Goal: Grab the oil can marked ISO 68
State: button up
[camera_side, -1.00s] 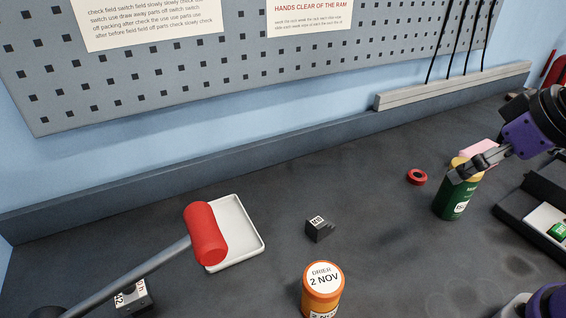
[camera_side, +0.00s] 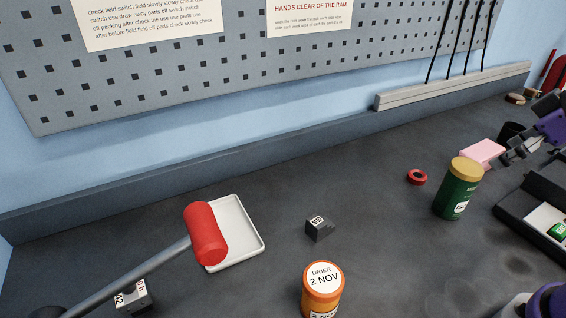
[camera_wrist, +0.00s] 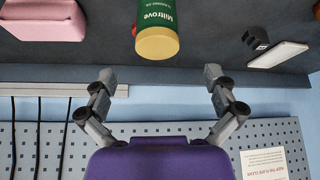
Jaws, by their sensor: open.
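The green oil can (camera_side: 457,190) with a yellow lid stands upright on the bench, at the right of the side view. Its label reads "ISO", with the number not legible. In the wrist view the can (camera_wrist: 158,18) reads "Miltrove" and lies beyond the fingers, roughly centred between them. My gripper (camera_side: 508,152) is right of the can in the side view, apart from it. In the wrist view my gripper (camera_wrist: 158,76) has its fingers spread wide with nothing between them.
A pink block (camera_side: 481,152) is close behind the can. A red ring (camera_side: 417,177) lies to its left. A dark tray (camera_side: 538,200) is at the right. An orange drier jar (camera_side: 322,288), a black block (camera_side: 319,229), a white tray (camera_side: 249,258) and a red-headed mallet (camera_side: 206,234) are further left.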

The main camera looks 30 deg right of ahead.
aim_at(462, 178)
jog(key=x, duration=1)
jog(key=shift+d+f, duration=0.25)
jog(key=c, duration=1.5)
